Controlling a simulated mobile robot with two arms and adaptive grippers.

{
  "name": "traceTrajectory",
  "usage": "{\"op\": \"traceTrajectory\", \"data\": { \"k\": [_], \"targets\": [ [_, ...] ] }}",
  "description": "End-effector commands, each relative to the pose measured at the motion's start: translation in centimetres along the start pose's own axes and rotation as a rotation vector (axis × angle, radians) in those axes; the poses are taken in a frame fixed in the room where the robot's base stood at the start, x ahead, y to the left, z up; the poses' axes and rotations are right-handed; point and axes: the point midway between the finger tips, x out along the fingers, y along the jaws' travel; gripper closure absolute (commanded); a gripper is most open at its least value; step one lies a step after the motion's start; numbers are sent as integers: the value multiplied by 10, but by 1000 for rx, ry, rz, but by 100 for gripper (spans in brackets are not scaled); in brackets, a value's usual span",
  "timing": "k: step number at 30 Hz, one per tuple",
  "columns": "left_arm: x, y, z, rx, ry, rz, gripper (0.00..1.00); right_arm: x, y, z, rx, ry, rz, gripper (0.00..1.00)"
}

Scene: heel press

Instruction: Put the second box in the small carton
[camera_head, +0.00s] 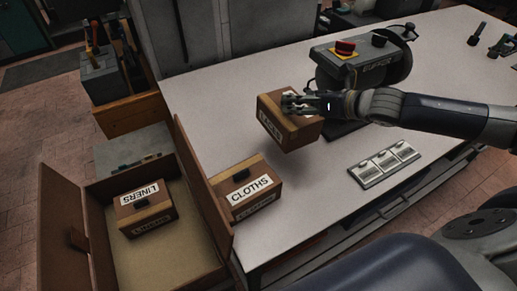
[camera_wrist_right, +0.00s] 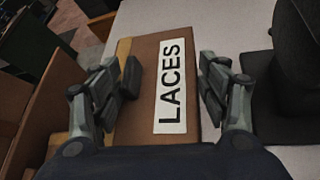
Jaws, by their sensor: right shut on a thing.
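My right gripper (camera_head: 293,103) is shut on a brown box labelled LACES (camera_head: 297,133). The box appears held above the white table, in front of the grey machine. In the right wrist view, the fingers (camera_wrist_right: 172,85) sit on either side of the LACES box (camera_wrist_right: 140,100), its label facing the camera. The open brown carton (camera_head: 58,230) stands at the lower left with its flaps up. A box labelled LINERS (camera_head: 146,213) lies inside it, with bare floor around it. A box labelled CLOTHS (camera_head: 247,183) rests on the table beside the carton's right flap. My left gripper is not visible.
A grey machine with a red button (camera_head: 345,47) stands on the table behind my right arm. A metal tray (camera_head: 385,164) lies on the table to the right. A tool bin (camera_head: 105,85) is at the upper left. The carton's tall right flap (camera_head: 200,185) stands between its interior and the table.

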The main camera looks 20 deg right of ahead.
Motion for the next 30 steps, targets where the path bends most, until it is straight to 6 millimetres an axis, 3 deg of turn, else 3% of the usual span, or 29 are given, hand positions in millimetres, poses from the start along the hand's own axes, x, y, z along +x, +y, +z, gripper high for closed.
{"op": "traceTrajectory", "data": {
  "k": [6, 11, 14, 22, 30],
  "targets": [
    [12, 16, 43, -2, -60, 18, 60, 20, -11, -36, 2, 3, 1, 88],
    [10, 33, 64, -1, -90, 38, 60, 26, -14, -45, 0, 0, 1, 88],
    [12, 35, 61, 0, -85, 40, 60, 30, -16, -52, 1, 0, 2, 88],
    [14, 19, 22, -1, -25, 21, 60, 45, -25, -78, 2, 0, 2, 88],
    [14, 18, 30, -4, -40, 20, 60, 46, -26, -82, 0, 1, 0, 88]
  ]
}}
